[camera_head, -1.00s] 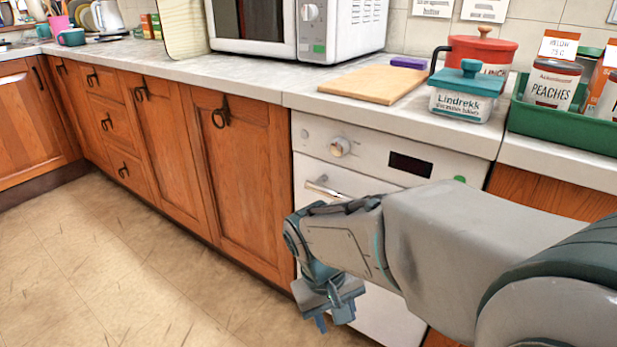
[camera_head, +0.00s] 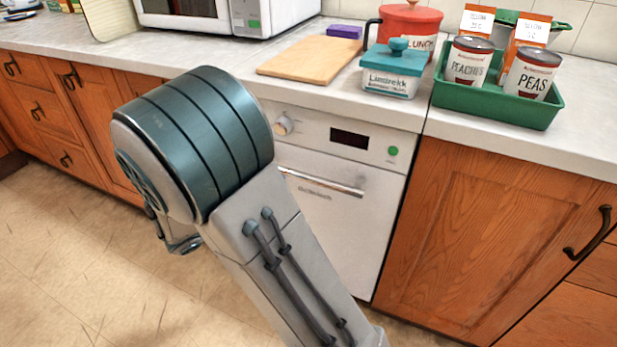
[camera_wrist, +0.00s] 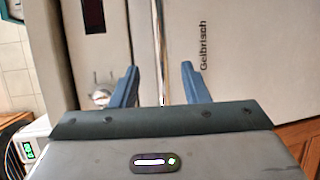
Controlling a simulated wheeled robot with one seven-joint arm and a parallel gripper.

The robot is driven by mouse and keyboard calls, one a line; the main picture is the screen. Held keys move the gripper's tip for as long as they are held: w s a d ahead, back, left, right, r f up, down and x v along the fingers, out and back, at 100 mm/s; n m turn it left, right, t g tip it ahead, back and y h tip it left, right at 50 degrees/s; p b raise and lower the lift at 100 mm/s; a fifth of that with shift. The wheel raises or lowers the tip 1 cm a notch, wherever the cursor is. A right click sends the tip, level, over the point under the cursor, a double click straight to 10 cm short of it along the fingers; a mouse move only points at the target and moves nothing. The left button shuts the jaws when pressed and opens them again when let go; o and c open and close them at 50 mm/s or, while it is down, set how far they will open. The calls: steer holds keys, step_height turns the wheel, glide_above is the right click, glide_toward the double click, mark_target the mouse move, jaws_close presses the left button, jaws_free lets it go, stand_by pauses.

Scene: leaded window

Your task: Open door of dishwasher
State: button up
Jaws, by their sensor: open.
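The dishwasher (camera_head: 335,215) is a white front under the counter, with a knob, a dark display and a green button along its top. Its door is shut. The metal bar handle (camera_head: 322,181) runs across the upper door, its left end hidden by my arm. In the wrist view the view is turned sideways, and the handle (camera_wrist: 160,45) runs upright between the two blue fingers of my gripper (camera_wrist: 158,85). The fingers are apart, one on each side of the bar, with gaps to it. In the head view my arm hides the gripper.
Wooden cabinets (camera_head: 500,240) flank the dishwasher. The counter above holds a cutting board (camera_head: 309,60), a teal-lidded box (camera_head: 390,75), a red canister (camera_head: 410,20) and a green tray (camera_head: 490,103) with cans. The floor (camera_head: 70,270) at left is clear.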

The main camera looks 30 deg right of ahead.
mark_target(304, 179)
steer(key=b+x, duration=0.2)
steer(key=x, duration=0.8)
steer(key=shift+d, duration=0.25)
jaws_close()
